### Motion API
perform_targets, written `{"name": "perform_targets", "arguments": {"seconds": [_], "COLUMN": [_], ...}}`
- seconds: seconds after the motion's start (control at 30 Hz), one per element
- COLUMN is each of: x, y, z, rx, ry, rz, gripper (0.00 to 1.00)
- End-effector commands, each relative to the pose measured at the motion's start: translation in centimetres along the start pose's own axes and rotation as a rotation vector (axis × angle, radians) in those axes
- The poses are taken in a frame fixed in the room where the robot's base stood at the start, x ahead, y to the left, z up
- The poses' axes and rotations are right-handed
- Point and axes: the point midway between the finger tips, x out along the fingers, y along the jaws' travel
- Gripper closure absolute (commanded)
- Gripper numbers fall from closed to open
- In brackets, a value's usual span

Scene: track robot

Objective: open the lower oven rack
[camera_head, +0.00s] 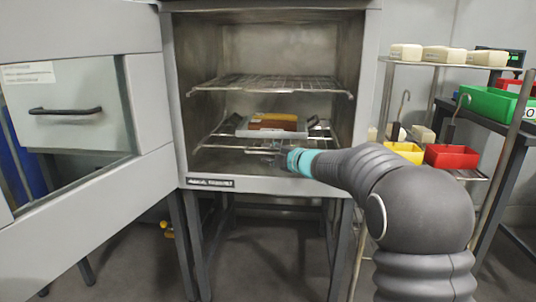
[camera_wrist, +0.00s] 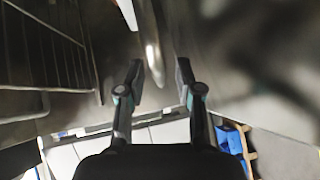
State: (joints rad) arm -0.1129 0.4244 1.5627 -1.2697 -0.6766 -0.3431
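The oven (camera_head: 264,186) stands with its door (camera_head: 75,110) swung wide open to the left. The lower rack (camera_head: 215,148) is inside, its front bar near the opening. A tray (camera_head: 245,130) with a brown and yellow content sits on it. My gripper (camera_head: 276,150) reaches in from the right to the front of the lower rack; its fingers are small and hard to make out there. In the wrist view my gripper (camera_wrist: 159,75) has its two fingers apart, with a shiny metal bar (camera_wrist: 151,62) showing between or just beyond the tips. Contact cannot be told.
The upper rack (camera_head: 270,86) is empty above my gripper. The floor before the oven is clear.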

Motion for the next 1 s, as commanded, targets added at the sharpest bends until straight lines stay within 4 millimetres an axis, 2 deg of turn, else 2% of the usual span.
{"name": "perform_targets", "arguments": {"seconds": [0.37, 0.4, 0.53, 1.0], "x": [0.69, 0.69, 0.68, 0.63], "y": [0.00, 0.00, 0.00, 0.01], "z": [0.00, 0.00, -0.01, 0.00], "rx": [0.000, 0.000, 0.000, 0.000], "ry": [0.000, 0.000, 0.000, 0.000], "rz": [0.000, 0.000, 0.000, 0.000], "gripper": [0.65, 0.67, 1.00, 1.00]}}
